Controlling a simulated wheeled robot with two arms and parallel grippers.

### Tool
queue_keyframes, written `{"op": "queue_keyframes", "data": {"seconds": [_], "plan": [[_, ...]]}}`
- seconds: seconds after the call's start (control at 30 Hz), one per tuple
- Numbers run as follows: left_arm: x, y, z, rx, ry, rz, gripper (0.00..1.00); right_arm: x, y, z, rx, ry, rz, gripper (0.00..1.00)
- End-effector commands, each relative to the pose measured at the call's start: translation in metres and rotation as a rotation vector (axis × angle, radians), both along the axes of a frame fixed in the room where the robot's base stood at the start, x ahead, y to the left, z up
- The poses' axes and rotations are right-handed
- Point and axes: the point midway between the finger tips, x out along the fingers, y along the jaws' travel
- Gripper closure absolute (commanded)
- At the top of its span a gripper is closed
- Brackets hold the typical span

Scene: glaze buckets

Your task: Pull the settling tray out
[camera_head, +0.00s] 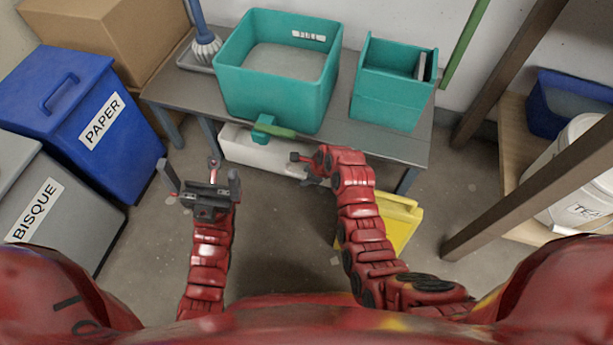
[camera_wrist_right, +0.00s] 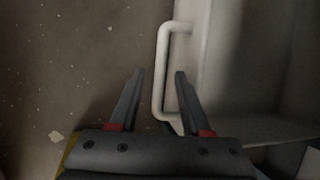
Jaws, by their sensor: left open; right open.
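The settling tray (camera_head: 242,148) is a white tray under the grey table. Its upper part is partly hidden by the tabletop, and its right part by my right gripper. In the right wrist view the tray (camera_wrist_right: 255,122) fills the right side, and its pale bar handle (camera_wrist_right: 161,75) stands out to the left. My right gripper (camera_head: 303,165) is open at the front of the tray. In its wrist view the handle appears between the two open fingers (camera_wrist_right: 158,76); contact cannot be told. My left gripper (camera_head: 200,177) is open and empty, in front of the table's left part.
Blue (camera_head: 65,120) and grey (camera_head: 55,215) bins stand left, a yellow object (camera_head: 400,222) right. Floor (camera_head: 285,225) between my arms is clear.

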Motion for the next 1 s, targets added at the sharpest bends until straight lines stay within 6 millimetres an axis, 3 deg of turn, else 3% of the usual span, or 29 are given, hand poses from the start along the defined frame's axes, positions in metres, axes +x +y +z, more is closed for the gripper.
{"op": "queue_keyframes", "data": {"seconds": [0.27, 0.53, 1.0], "plan": [[-0.0004, 0.0004, 0.0017, -0.004, -0.006, -0.002, 0.0, 0.0004, 0.0004, -0.0006, 0.0, 0.0, 0.0, 0.53], [-0.0002, 0.0005, 0.0014, -0.004, -0.006, -0.002, 0.0, 0.0004, 0.0003, -0.0007, 0.0, -0.001, 0.0, 1.0], [-0.0001, 0.0005, 0.0013, -0.004, -0.006, -0.001, 0.0, 0.0004, 0.0002, -0.0007, 0.0, 0.0, 0.0, 1.0]]}}
